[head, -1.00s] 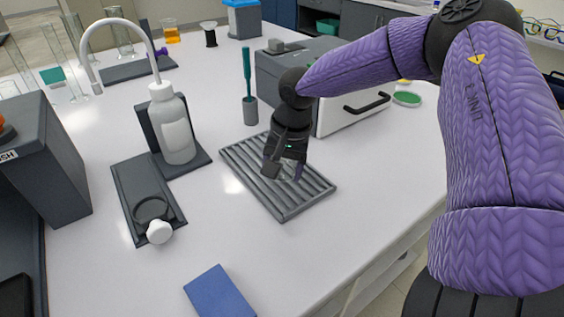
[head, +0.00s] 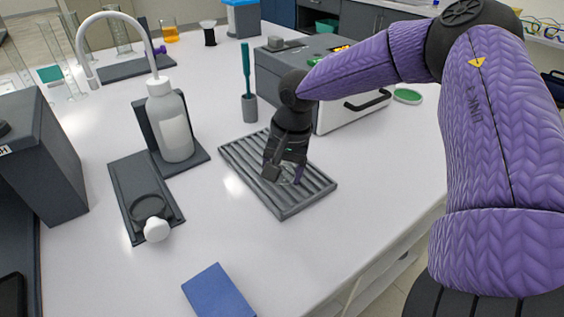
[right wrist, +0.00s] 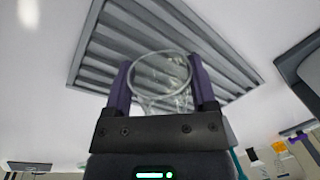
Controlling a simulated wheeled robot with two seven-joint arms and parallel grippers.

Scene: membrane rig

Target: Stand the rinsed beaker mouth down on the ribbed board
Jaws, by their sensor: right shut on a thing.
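The ribbed board (head: 305,198) is a grey grooved tray lying on the white bench in the middle of the head view. It also shows in the right wrist view (right wrist: 108,48). My right gripper (head: 284,176) is over the board, pointing down. Its purple fingers are shut on the clear beaker (right wrist: 162,80), whose round end lies towards the board in the right wrist view. In the head view the beaker is mostly hidden by the gripper. I cannot tell whether it touches the ribs. My left gripper is not in view.
A wash bottle (head: 174,130) on a dark stand and a dark plate with a white knob (head: 156,229) are left of the board. A brush in a grey holder (head: 249,108) and a grey-and-white machine (head: 335,118) stand behind. A blue block (head: 218,293) lies in front.

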